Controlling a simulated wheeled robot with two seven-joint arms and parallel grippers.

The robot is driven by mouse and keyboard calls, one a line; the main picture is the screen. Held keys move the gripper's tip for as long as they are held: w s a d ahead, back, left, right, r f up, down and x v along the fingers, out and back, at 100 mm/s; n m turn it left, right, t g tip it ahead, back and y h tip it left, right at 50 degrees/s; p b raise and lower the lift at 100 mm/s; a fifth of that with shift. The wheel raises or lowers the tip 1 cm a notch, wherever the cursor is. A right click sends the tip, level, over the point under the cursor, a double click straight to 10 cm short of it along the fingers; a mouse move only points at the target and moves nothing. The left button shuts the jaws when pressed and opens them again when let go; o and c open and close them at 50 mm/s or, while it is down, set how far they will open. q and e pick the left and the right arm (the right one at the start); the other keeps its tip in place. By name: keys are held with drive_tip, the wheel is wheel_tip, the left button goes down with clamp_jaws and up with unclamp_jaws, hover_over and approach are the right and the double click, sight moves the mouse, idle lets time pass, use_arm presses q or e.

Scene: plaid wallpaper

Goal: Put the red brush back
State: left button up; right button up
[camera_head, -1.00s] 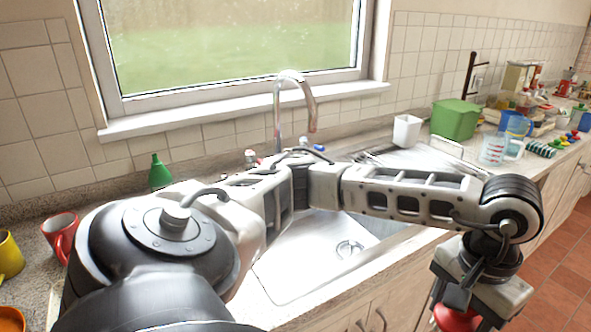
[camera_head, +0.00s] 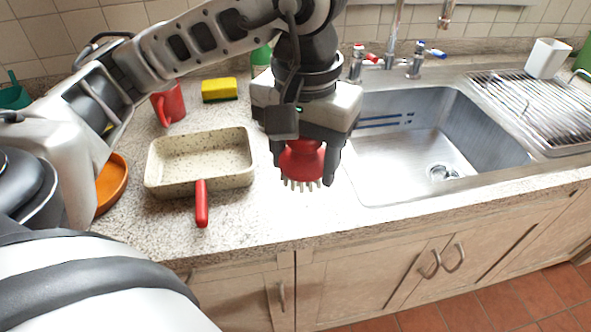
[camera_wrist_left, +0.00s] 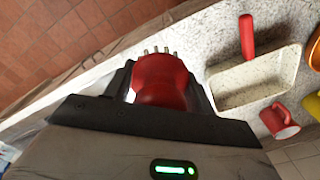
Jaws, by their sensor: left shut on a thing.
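The red brush (camera_head: 303,163) has a rounded red body with pale bristles pointing down. My left gripper (camera_head: 306,165) is shut on it and holds it above the counter, between the speckled pan and the sink. In the left wrist view, the red brush (camera_wrist_left: 160,82) sits between the two dark fingers of the gripper (camera_wrist_left: 165,88), with its bristles at the far end. The gripper body hides the top of the brush in the head view. My right gripper is not in view.
A speckled rectangular pan (camera_head: 163,181) with a red handle lies left of the gripper. Behind it are a red mug (camera_head: 172,104) and yellow sponge (camera_head: 219,90). The sink (camera_head: 480,130) is to the right, with a drying rack (camera_head: 530,100) beyond. Bare counter lies along the front edge.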

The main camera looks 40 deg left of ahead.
use_arm(q)
drive_tip(key=shift+s+a+f+b, duration=0.15)
drive_tip(key=shift+s+a, duration=0.1)
drive_tip(key=shift+s, duration=0.3)
drive_tip(key=shift+s+a+b, duration=0.15)
drive_tip(key=shift+s+a, duration=0.1)
drive_tip(key=shift+s, duration=0.25)
drive_tip(key=shift+s+a+n, duration=0.15)
drive_tip(key=shift+a+n, duration=0.1)
drive_tip(key=shift+n, duration=0.05)
drive_tip(key=w+a+f, duration=0.1)
drive_tip(key=w+f, duration=0.1)
drive_tip(key=w, duration=0.2)
drive_tip(key=w+a+f, duration=0.1)
drive_tip(key=w+f, duration=0.2)
drive_tip(key=w, duration=0.1)
drive_tip(key=w+a+f+p, duration=0.1)
drive_tip(key=w+f, duration=0.2)
drive_tip(key=w, duration=0.1)
drive_tip(key=shift+a, duration=0.25)
drive_tip(key=shift+w+f, duration=0.15)
drive_tip(key=shift+f, duration=0.25)
wheel_tip(320, 180, down, 3)
drive_tip(key=shift+w+a+f+p, duration=0.1)
drive_tip(key=shift+w+a+p, duration=0.05)
drive_tip(key=shift+p, duration=0.35)
drive_tip(key=shift+f, duration=0.15)
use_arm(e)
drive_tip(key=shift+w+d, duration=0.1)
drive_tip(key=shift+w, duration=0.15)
